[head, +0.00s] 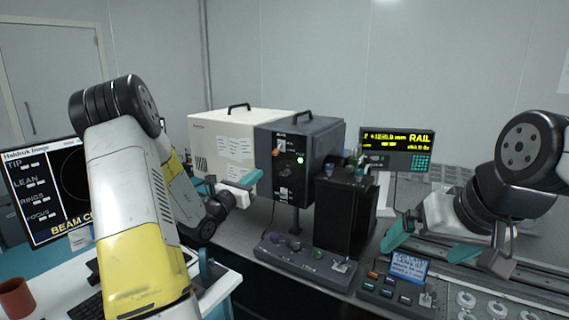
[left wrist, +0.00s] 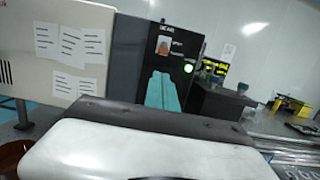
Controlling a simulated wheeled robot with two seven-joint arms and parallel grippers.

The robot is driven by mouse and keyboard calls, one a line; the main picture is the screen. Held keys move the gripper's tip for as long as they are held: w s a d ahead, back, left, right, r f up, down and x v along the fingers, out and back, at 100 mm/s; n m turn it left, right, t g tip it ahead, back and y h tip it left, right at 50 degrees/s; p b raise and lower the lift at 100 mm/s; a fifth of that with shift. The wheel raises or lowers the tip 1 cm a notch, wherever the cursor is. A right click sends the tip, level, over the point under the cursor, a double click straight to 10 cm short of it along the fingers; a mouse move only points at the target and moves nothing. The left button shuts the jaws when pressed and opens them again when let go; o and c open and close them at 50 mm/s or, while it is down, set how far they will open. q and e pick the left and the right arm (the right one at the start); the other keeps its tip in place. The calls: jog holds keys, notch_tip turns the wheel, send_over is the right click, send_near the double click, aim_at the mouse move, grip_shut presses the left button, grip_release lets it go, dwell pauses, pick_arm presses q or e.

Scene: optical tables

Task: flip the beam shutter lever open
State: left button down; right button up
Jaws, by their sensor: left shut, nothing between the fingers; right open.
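The dark panel (head: 290,172) is the front of the boxed unit on the bench. A small orange-tipped lever (head: 277,152) sits at its upper left, and its orange part also shows in the left wrist view (left wrist: 163,46). Its exact position is too small to tell. My left gripper (head: 252,178) is shut and empty, with teal fingers pointing at the panel, below and left of the lever and apart from it in the head view. In the left wrist view the fingers (left wrist: 166,90) appear just below the lever. My right gripper (head: 431,246) is open and empty over the bench at right.
A green light (head: 300,160) glows right of the lever. A black box (head: 345,215) stands right of the panel. A low knob console (head: 303,260) and a small keypad unit (head: 397,283) lie in front. A monitor (head: 50,190) stands left, behind my left arm.

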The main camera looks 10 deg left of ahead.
aim_at(276, 152)
pick_arm(q)
jog(key=x, duration=1)
dwell(0.3)
